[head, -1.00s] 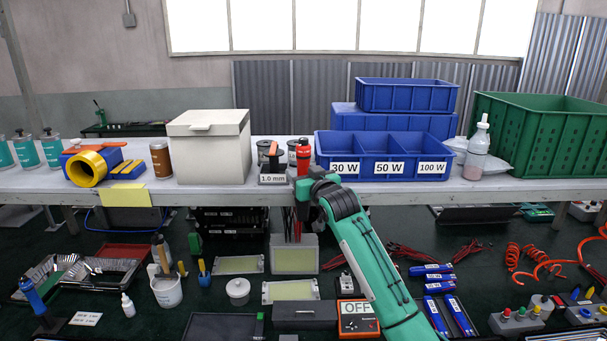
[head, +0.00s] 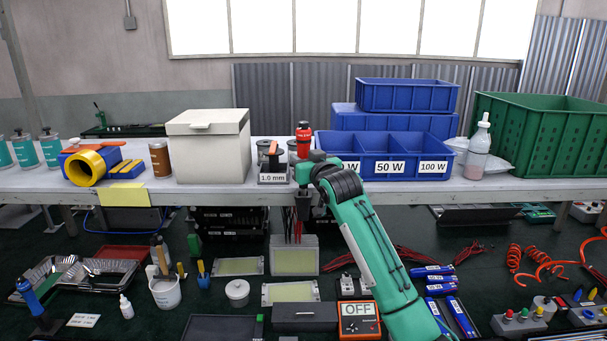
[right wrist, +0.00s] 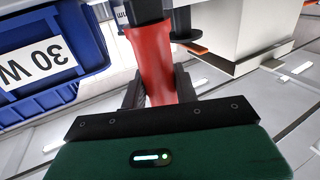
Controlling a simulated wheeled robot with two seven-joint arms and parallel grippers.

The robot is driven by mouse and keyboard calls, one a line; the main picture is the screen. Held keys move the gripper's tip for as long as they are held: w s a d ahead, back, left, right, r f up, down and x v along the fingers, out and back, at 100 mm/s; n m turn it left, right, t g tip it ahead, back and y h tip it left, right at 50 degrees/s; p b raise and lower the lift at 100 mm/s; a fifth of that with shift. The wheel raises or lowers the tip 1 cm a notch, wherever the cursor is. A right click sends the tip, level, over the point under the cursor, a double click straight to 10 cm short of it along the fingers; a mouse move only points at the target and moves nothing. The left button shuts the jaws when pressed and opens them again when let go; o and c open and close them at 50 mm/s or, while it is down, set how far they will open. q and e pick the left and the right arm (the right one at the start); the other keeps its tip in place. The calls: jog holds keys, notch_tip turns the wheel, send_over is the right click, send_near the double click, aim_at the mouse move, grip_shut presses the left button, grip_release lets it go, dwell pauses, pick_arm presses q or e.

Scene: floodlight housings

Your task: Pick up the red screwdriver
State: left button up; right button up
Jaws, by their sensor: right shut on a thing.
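The red screwdriver (head: 303,138) stands roughly upright above the front edge of the workbench, its red body with a dark band and top showing over my right gripper (head: 304,172). In the right wrist view, my right gripper (right wrist: 160,88) is shut on the red screwdriver (right wrist: 153,58), with a dark finger on each side of the red body. Its lower part is hidden by the gripper in the head view. My left gripper is not in view.
Close by on the workbench (head: 230,192) are the 1.0 mm spool holder (head: 272,165) and the blue divided bin (head: 388,150). A white box (head: 208,150) stands to the left and a green crate (head: 540,135) to the right. Bench space left of the white box holds clamps and a brown can.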

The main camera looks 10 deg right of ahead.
notch_tip(320, 180, up, 15)
jog(key=b, duration=0.4)
jog(key=shift+b, duration=0.3)
jog(key=shift+r, duration=0.65)
